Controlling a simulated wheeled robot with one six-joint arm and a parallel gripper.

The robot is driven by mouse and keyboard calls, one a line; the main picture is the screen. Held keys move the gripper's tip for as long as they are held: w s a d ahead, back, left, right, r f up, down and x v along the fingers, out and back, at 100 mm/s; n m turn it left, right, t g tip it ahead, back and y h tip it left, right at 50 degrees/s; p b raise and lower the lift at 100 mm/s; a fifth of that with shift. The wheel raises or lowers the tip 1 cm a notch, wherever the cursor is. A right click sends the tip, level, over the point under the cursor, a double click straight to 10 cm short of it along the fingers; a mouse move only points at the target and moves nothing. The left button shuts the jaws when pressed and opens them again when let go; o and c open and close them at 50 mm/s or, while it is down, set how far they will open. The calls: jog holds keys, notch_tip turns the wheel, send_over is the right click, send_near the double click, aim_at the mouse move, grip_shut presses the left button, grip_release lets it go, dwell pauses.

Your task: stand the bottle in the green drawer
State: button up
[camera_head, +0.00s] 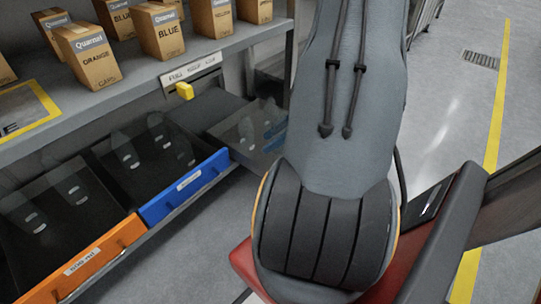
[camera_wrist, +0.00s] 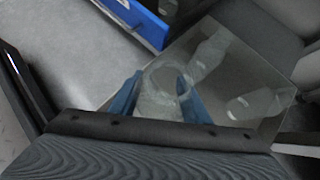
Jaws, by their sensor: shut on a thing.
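My gripper (camera_wrist: 157,98) has blue fingers, and they are shut on a clear bottle (camera_wrist: 163,76) seen from above in the wrist view. The bottle is over an open grey drawer (camera_wrist: 262,78), beside the blue drawer. In the head view this third drawer (camera_head: 228,128) is partly hidden by my arm. No green front shows in either view, so I cannot tell its colour. Pale bottle-like shapes (camera_wrist: 210,52) show inside it in the wrist view. Whether the held bottle touches the drawer floor is unclear.
The blue drawer (camera_head: 184,187) and orange drawer (camera_head: 92,262) stand open at left, with dark interiors and clear bottle-like shapes. Above them is a shelf (camera_head: 140,82) with several cartons (camera_head: 158,30). A yellow knob (camera_head: 185,90) sits under its edge. Open floor lies right.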

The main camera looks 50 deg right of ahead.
notch_tip(320, 180, down, 8)
jog(key=b, duration=0.3)
jog(key=shift+r+b, duration=0.25)
jog(key=shift+b, duration=0.15)
jog(key=shift+f, duration=0.2)
jog(key=o, duration=0.8)
jog(key=shift+c, duration=0.2)
jog(key=shift+s+d+r, duration=0.15)
jog(key=shift+r, duration=0.35)
jog(key=p+v, duration=0.6)
jog(key=v, duration=0.5)
jog(key=shift+p, duration=0.4)
